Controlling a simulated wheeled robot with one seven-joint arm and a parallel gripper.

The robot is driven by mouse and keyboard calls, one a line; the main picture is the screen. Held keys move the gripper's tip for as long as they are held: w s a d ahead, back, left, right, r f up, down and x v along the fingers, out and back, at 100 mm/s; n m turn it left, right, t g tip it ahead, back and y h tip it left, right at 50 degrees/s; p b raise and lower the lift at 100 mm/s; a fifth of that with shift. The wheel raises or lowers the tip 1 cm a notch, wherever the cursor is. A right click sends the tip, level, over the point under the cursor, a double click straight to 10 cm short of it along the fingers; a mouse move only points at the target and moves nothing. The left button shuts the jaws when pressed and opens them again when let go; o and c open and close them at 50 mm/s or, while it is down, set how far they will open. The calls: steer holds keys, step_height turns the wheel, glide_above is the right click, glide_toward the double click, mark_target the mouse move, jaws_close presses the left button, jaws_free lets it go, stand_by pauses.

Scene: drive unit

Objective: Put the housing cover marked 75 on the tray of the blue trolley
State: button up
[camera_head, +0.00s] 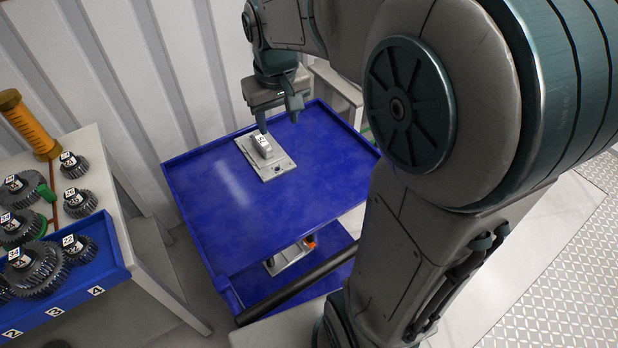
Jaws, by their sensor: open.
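The blue trolley's tray (215,190) is in the middle of the view. A light grey housing cover (277,170) lies flat on it, towards the back middle. A small white label with dark marking is on the cover's raised part, too small to read surely. My gripper (275,122) hangs just above the far end of the cover, pointing down. It is open with nothing seen between its fingers. The fingers partly hide the tray's back edge. I cannot tell whether a fingertip touches the cover.
A white table (107,180) at the left carries several dark gears, an orange cylinder (28,124) and a blue numbered bin (100,270). A grey part (288,258) sits on the trolley's lower shelf (338,257). A ribbed wall stands behind. The tray's left and front are clear.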

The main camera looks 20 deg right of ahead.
steer(key=s+f+m+t, duration=0.1)
steer(key=s+f, duration=0.1)
steer(key=s, duration=1.3)
steer(key=shift+s, duration=0.35)
steer(key=shift+d+r, duration=0.1)
